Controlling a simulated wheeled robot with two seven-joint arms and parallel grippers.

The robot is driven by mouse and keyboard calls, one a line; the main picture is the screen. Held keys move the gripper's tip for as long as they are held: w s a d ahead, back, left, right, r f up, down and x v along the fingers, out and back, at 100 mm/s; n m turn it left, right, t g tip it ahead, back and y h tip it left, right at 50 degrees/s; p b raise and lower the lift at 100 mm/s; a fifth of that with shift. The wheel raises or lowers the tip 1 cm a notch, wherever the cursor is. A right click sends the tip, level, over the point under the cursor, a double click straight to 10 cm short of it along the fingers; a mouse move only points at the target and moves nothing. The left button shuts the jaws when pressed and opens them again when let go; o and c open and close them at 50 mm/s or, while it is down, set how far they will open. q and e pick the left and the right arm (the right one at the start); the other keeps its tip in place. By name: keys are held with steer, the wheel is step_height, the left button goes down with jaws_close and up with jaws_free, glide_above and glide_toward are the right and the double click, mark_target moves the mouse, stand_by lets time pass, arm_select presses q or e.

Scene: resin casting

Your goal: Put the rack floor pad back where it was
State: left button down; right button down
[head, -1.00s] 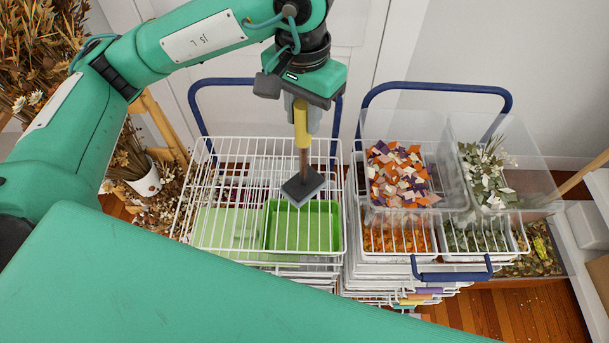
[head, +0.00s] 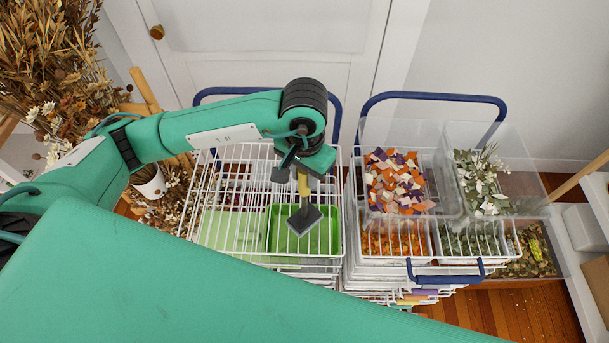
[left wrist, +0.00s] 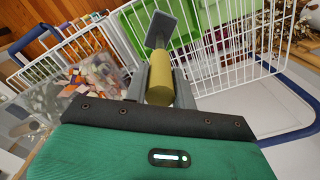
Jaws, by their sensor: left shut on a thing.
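My left gripper (head: 303,172) is shut on the yellow handle (head: 304,185) of a tool with a flat dark grey square pad (head: 305,219) at its lower end. The tool hangs roughly upright, pad down, over the left white wire rack (head: 258,152). In the head view the pad overlaps a bright green tray (head: 278,235) in that rack; I cannot tell whether it touches anything. In the left wrist view the yellow handle (left wrist: 160,80) sits between the fingers, with the grey pad (left wrist: 163,28) beyond it. My right gripper is out of view.
A second wire cart with a blue handle (head: 435,97) stands close on the right. It holds clear bins of orange-and-purple chips (head: 395,180) and green-white leaves (head: 485,180). Dried flowers (head: 45,60) stand at the left. A white door (head: 265,35) is behind.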

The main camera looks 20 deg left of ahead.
mark_target(305, 197)
arm_select(q)
step_height(305, 197, down, 2)
steer(key=shift+f, duration=0.2)
steer(key=shift+f, duration=0.1)
steer(key=c, duration=1.1)
jaws_free()
steer(key=shift+c, duration=0.2)
